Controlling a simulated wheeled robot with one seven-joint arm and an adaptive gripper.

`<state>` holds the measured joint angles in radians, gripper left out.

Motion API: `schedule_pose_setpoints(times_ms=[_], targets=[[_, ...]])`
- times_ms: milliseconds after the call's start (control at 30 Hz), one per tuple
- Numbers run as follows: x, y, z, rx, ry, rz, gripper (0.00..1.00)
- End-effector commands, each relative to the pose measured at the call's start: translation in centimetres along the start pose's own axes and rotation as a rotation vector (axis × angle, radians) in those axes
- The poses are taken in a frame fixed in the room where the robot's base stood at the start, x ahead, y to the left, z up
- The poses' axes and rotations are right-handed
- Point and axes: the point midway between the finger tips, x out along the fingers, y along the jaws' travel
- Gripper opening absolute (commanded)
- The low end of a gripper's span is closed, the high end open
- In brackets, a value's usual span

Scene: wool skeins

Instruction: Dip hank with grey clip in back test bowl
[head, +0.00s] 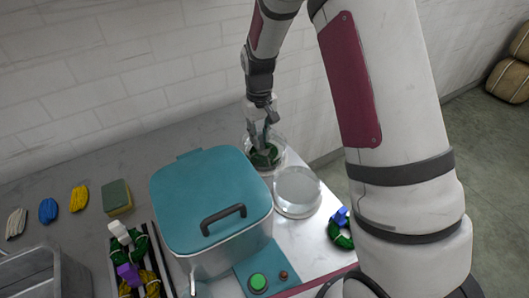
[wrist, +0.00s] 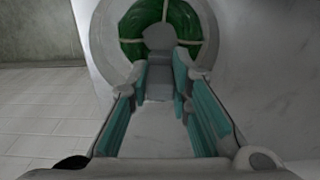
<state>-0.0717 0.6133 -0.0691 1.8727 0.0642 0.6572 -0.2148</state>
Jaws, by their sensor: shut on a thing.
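My gripper (head: 263,137) reaches down over the back test bowl (head: 280,146), a clear glass bowl at the table's far right corner. It is shut on the grey clip (wrist: 159,75) of a dark green hank (head: 265,157). The hank shows inside the bowl's outline in the head view. In the wrist view the green hank (wrist: 190,22) is a ring with pale ties beyond the fingertips, with the pale round bowl outline around it. The front test bowl (head: 297,191) is clear glass and holds no hank. I cannot tell how deep the hank sits.
A teal-lidded vat (head: 196,195) stands left of the bowls, with a green-button panel (head: 258,281) in front. A green hank with a blue clip (head: 341,230) lies at right. A tray of clipped hanks (head: 135,270), a sponge (head: 117,197), small skeins (head: 48,209) and a metal bin (head: 45,272) are at left.

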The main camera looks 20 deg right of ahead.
Motion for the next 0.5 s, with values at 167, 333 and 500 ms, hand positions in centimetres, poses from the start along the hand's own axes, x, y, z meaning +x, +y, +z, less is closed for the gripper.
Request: schedule_pose_setpoints(times_ms=[167, 333, 500], targets=[[0.08, -0.14, 0.00, 0.000, 0.000, 0.000, 0.00], [0.04, -0.07, 0.00, 0.000, 0.000, 0.000, 0.00], [-0.23, 0.39, 0.01, 0.001, 0.000, 0.000, 0.00]])
